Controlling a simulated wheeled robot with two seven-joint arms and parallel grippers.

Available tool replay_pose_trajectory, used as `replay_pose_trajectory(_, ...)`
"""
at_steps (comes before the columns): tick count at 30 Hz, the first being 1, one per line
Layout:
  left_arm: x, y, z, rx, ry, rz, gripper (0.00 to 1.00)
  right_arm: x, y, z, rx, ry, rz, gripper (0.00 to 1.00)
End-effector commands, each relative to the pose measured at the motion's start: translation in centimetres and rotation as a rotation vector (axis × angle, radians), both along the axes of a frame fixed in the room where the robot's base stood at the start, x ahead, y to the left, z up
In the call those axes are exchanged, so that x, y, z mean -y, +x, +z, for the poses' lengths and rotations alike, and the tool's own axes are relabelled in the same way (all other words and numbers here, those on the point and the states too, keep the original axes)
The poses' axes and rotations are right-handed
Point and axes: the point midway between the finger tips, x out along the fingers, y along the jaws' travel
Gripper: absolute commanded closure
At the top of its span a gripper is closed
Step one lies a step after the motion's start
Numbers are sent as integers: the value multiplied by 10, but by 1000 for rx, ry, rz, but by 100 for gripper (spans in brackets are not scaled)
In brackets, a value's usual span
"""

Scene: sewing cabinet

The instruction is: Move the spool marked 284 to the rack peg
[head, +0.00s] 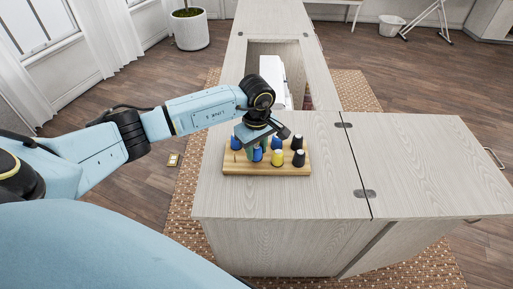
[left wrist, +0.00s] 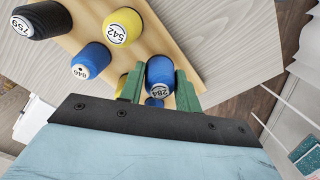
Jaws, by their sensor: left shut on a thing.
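The blue spool marked 284 (left wrist: 160,72) is between the green fingers of my left gripper (left wrist: 159,88) in the left wrist view. The gripper is shut on it. In the head view my left gripper (head: 252,145) reaches down over the left part of the wooden rack (head: 265,170). A blue spool (head: 257,155) shows right at its fingers there. I cannot tell whether spool 284 is clear of the rack. My right gripper is not in view.
The rack also holds a yellow spool 542 (left wrist: 122,26), a blue spool 846 (left wrist: 91,60) and a black spool 759 (left wrist: 42,20). Another black spool (head: 298,158) stands at the rack's right end. The cabinet top (head: 410,165) is bare to the right.

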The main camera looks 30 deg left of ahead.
Motion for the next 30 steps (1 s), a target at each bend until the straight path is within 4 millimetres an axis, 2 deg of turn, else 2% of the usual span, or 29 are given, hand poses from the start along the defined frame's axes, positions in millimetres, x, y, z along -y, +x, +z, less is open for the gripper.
replay_pose_trajectory(12,0,0,-4,0,0,1,88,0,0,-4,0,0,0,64)
replay_pose_trajectory(13,0,0,-4,0,0,1,63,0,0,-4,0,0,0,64)
replay_pose_trajectory(18,0,0,-4,0,0,1,41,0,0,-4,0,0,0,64)
replay_pose_trajectory(30,0,0,-4,0,0,0,41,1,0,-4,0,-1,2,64)
